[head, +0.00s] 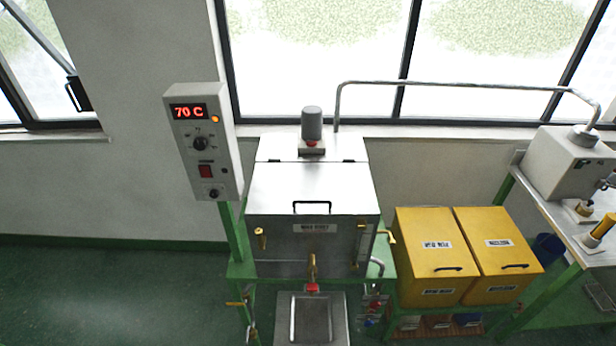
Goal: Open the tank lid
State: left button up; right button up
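The metal tank (285,243) stands on a green stand in the middle of the head view. Its flat silver lid (330,188) is shut and lies level on top. A black handle (312,206) sits at the lid's front edge, and hinges show along its back edge. A grey cylinder (312,122) stands upright on the fixed top behind the lid. Neither my left nor my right gripper is in view.
A control box (203,140) reading 70 C stands at the tank's left. Two yellow bins (430,230) stand to its right. A metal pipe (450,84) runs behind toward a machine (565,165) on the right bench. A tray (283,325) sits below the front tap (312,265). Floor at left is clear.

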aim_at(276, 189)
jog(key=i+l+u, duration=0.6)
jog(key=i+l, duration=0.15)
